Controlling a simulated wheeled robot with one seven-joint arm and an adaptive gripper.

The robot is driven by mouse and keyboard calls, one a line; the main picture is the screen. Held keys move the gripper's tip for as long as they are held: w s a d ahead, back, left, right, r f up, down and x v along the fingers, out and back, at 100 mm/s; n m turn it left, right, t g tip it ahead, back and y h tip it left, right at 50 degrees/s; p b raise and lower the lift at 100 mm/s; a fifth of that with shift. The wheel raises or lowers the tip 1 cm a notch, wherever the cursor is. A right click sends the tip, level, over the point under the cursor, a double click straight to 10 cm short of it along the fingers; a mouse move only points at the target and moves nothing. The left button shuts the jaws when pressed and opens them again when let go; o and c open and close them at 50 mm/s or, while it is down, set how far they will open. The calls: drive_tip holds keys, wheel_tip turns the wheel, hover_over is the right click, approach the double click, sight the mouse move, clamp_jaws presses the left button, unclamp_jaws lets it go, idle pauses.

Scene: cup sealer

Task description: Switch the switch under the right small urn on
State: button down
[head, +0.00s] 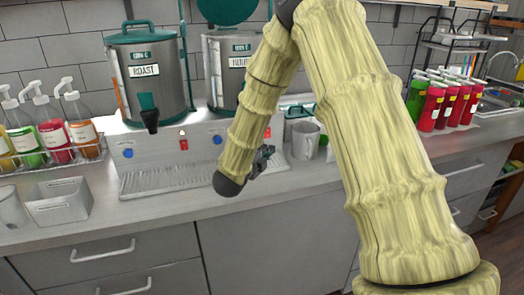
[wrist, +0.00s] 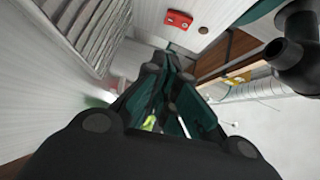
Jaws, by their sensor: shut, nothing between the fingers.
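The right small urn (head: 222,70) is a steel cylinder with a teal lid, partly hidden behind my arm. Below it, on the front of the pale base, a red switch (head: 267,132) shows beside my arm. The wrist view shows a red switch (wrist: 180,19) at the top, with a small dark round light (wrist: 203,30) beside it. My gripper (head: 267,152) is shut and empty, in front of the base and just below the switch. In the wrist view its fingers (wrist: 177,60) point toward the panel, apart from the switch.
The left urn (head: 150,80), labelled ROAST, has a black tap, a red switch (head: 183,144) and a lit orange light below. Syrup bottles (head: 82,125) stand left. A metal cup (head: 305,141) stands right of my gripper. A black tap (wrist: 290,60) shows right in the wrist view.

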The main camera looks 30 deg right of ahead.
drive_tip(key=p+x, duration=0.1)
drive_tip(key=x, duration=0.5)
drive_tip(key=shift+r+p, duration=0.1)
drive_tip(key=shift+p, duration=0.25)
drive_tip(key=shift+w+d+f+p, duration=0.1)
drive_tip(key=shift+w+p, duration=0.1)
drive_tip(key=shift+w, duration=0.35)
drive_tip(key=shift+w+d+f+p, duration=0.1)
drive_tip(key=shift+w+d+p, duration=0.1)
drive_tip(key=shift+w, duration=0.3)
drive_tip(key=shift+w+d+f, duration=0.15)
drive_tip(key=shift+w+f, duration=0.05)
drive_tip(key=shift+w, duration=0.6)
drive_tip(key=shift+f, duration=0.1)
drive_tip(key=shift+w+f+b, duration=0.2)
drive_tip(key=shift+f+b, duration=0.05)
drive_tip(key=shift+b, duration=0.6)
drive_tip(key=shift+w+r, duration=0.1)
drive_tip(key=shift+r, duration=0.1)
